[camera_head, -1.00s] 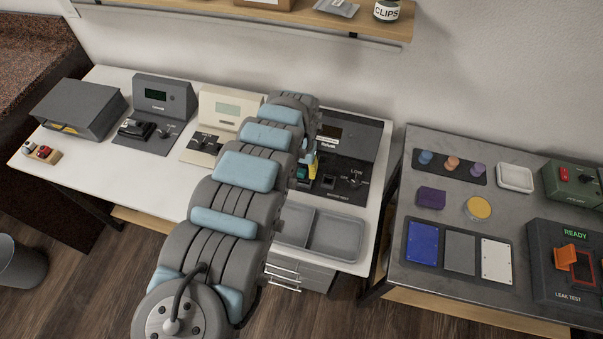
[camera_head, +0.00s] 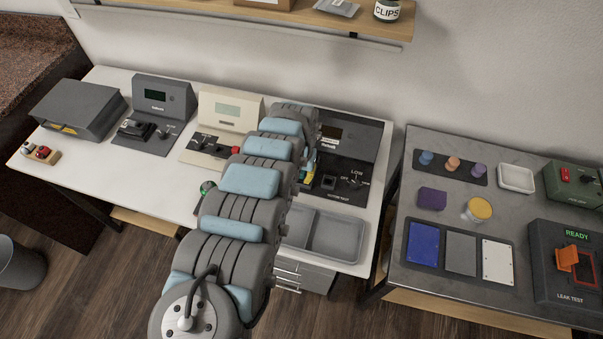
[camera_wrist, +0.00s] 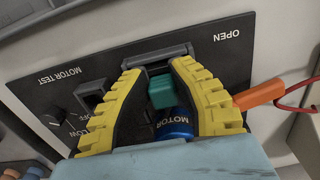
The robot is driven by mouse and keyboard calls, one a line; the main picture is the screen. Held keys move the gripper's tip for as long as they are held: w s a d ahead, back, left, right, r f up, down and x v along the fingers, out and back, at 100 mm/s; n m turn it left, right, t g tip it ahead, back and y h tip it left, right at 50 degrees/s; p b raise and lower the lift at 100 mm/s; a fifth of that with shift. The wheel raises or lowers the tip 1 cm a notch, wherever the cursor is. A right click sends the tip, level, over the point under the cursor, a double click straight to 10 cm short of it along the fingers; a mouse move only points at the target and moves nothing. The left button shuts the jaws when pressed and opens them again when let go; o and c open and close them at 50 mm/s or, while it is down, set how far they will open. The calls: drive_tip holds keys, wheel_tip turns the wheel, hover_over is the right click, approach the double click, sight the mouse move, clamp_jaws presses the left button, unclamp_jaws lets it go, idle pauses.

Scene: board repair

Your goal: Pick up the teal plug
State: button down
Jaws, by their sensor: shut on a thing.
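In the wrist view the teal plug (camera_wrist: 161,92) sits between the yellow-edged fingertips of my gripper (camera_wrist: 160,80), which is shut on it. A blue cylinder labelled MOTOR (camera_wrist: 173,126) lies close behind the plug, partly hidden by the fingers and my wrist. Both are over the dark motor test panel (camera_wrist: 90,72). I cannot tell whether the plug touches the motor or the panel. In the head view only a little of my gripper (camera_head: 307,172) shows beside the arm, and the plug is not clearly visible.
An orange connector (camera_wrist: 258,95) with a red lead lies beside the right finger. A grey tray (camera_head: 335,235) stands in front of the motor test station. A second table (camera_head: 408,200) on the right holds coloured parts and the leak test box (camera_head: 565,280).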

idle(0.3)
drive_tip(key=shift+r, duration=0.45)
wheel_tip(320, 180, up, 3)
drive_tip(key=shift+s+a+r+p, duration=0.1)
drive_tip(key=shift+s+p, duration=0.05)
drive_tip(key=shift+p, duration=0.3)
drive_tip(key=s+r+p, duration=0.9)
drive_tip(key=s+p, duration=0.4)
drive_tip(key=p, duration=0.7)
drive_tip(key=shift+s, duration=0.25)
drive_tip(key=shift+s+p, duration=0.1)
drive_tip(key=shift+p, duration=0.25)
drive_tip(key=shift+f, duration=0.1)
